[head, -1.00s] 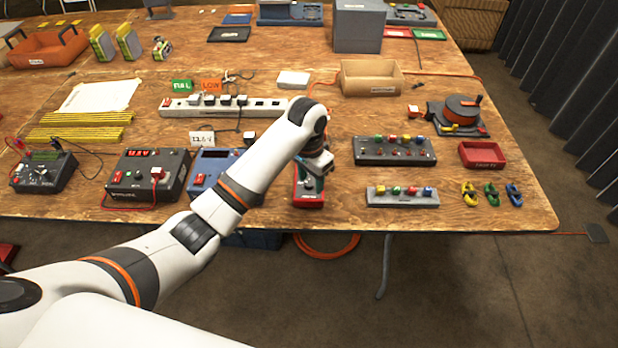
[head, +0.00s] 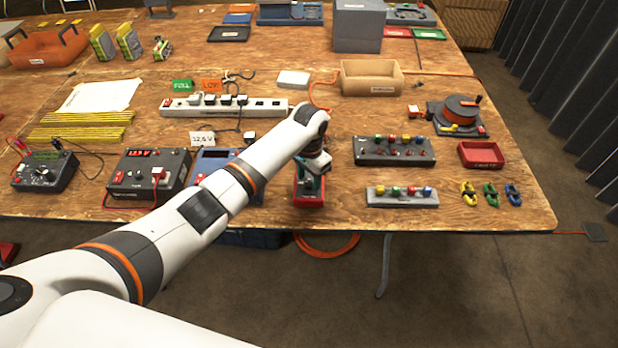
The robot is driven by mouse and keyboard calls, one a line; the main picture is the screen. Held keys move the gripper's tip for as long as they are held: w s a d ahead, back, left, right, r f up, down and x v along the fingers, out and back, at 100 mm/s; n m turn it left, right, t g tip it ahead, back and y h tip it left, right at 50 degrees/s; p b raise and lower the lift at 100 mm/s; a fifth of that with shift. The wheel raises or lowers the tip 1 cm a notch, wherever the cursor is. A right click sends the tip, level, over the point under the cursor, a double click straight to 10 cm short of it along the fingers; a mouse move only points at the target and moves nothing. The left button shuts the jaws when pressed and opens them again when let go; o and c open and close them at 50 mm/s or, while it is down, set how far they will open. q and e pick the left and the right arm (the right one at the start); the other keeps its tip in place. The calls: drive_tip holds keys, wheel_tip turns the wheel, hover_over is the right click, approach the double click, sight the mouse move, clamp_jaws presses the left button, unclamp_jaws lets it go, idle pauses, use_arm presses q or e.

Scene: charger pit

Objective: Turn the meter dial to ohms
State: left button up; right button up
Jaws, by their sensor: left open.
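A small red-cased device with a dark green face (head: 309,200) lies near the table's front edge, in the middle; it looks like a hand-held meter. My left gripper (head: 311,180) is open and points down over its upper part. The gripper covers most of the face, so I cannot read the dial's setting or tell whether the fingers touch it. Another dark instrument (head: 44,172) with a green display, a knob and red and black leads stands at the far left. My right gripper is not in view.
A blue device (head: 210,165) and a black charger with a red display (head: 148,172) stand left of the red device. A grey block with coloured knobs (head: 402,196) and a dark panel (head: 394,152) are to its right. A white power strip (head: 225,107) lies behind.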

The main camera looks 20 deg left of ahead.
use_arm(q)
drive_tip(key=shift+f, duration=0.45)
drive_tip(key=shift+c, duration=0.5)
drive_tip(key=c, duration=0.9)
